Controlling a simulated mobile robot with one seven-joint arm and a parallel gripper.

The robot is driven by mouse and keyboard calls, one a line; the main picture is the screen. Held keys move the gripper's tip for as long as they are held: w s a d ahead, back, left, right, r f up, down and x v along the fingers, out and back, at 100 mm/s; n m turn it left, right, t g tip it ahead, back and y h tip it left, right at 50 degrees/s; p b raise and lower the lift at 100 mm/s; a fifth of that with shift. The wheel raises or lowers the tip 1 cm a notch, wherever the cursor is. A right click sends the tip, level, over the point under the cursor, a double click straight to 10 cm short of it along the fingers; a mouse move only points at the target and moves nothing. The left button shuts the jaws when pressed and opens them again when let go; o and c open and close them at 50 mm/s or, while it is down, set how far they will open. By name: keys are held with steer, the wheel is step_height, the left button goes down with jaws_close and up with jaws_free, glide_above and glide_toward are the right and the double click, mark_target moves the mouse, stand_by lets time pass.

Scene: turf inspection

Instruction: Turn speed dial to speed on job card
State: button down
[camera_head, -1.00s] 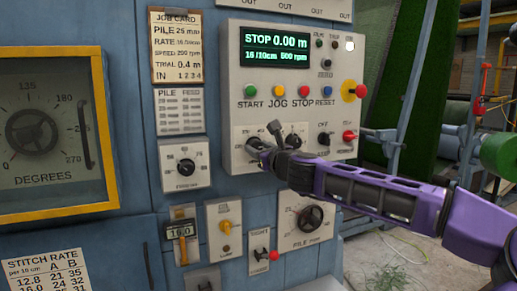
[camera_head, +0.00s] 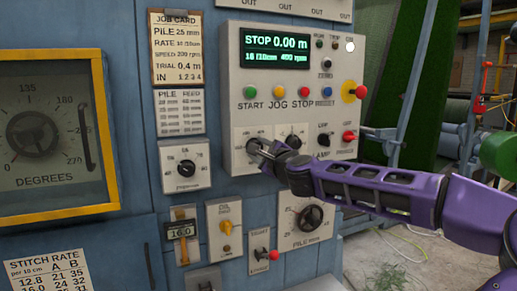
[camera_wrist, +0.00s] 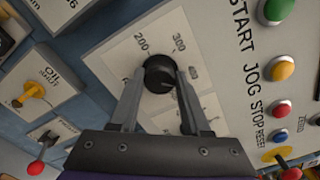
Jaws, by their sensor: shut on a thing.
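The speed dial, a black round knob (camera_wrist: 159,72) on a white plate, sits between my gripper's two fingers (camera_wrist: 160,88) in the wrist view. The fingers are shut on its sides. The marks 200 and 300 show on the plate above it; the pointer's setting is unclear. In the head view my gripper (camera_head: 262,150) meets the control panel at its lower left and mostly hides the dial. The green display (camera_head: 275,49) reads STOP 0.00 m, 16/10cm and what looks like 400 rpm. The job card (camera_head: 175,40) gives speed 200 rpm.
Coloured buttons (camera_head: 277,92) and a red knob on yellow (camera_head: 361,92) are above and right of my gripper. Another dial (camera_head: 295,142) is close by on the right. A pile dial (camera_head: 310,217) and a small dial (camera_head: 186,168) are lower down.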

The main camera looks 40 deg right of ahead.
steer(key=n+p, duration=0.7)
steer(key=n, duration=1.9)
steer(key=shift+n, duration=0.3)
steer(key=shift+c, duration=1.8)
jaws_free()
steer(key=shift+s, duration=0.1)
